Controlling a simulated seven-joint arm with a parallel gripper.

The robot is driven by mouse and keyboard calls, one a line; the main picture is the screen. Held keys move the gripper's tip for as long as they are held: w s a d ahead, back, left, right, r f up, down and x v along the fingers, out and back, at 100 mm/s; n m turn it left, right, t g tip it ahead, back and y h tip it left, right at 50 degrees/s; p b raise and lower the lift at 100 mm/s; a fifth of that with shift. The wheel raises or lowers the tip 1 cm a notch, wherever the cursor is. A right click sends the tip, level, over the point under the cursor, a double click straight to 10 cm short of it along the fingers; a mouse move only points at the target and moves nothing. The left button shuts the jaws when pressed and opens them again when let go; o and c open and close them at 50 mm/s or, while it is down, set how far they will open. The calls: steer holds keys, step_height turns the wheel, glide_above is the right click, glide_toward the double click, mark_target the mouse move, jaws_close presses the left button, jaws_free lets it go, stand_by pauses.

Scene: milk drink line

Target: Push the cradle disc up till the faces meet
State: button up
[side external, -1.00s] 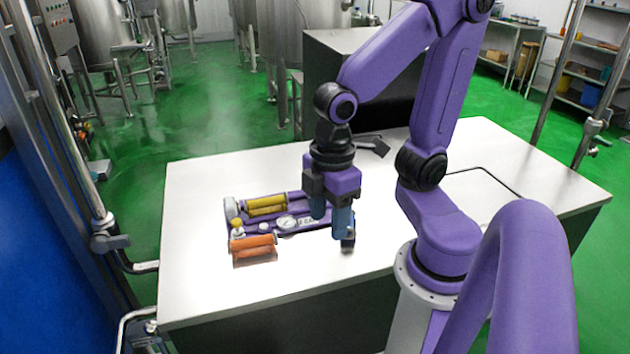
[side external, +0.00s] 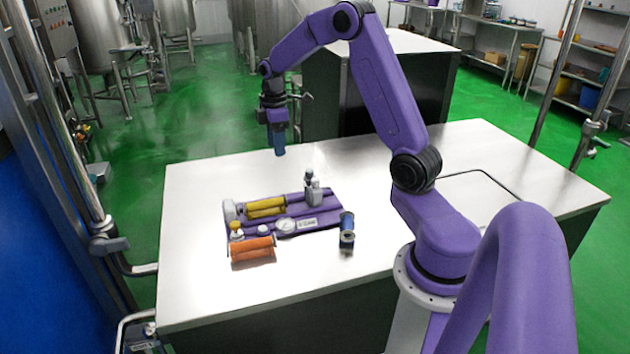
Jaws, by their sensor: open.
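A purple fixture (side external: 325,209) lies on the white table. A yellow cylinder (side external: 266,208) rests lengthwise on its left part. A pale grey end piece (side external: 230,210) stands at the cylinder's left end; I cannot tell which part is the cradle disc or whether any faces meet. A grey upright piece (side external: 313,190) stands at the fixture's right end. A round white dial (side external: 286,226) and a label sit along its front. My gripper (side external: 279,151) is open, blue-fingered and pointing down, raised near the table's back edge, apart from the fixture. No object shows in it.
An orange cylinder (side external: 253,248) lies in front of the fixture. Small yellow- and blue-topped pieces sit behind it. A dark spool-like piece (side external: 347,232) stands at the fixture's right front. The white table (side external: 215,300) is clear at the front and right. A dark cabinet (side external: 330,95) stands behind.

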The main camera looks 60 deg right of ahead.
glide_above(315, 179)
step_height(315, 179, down, 4)
steer(key=shift+m, duration=0.4)
step_height(315, 179, down, 18)
steer(key=shift+a+r, duration=0.1)
steer(key=shift+r, duration=0.05)
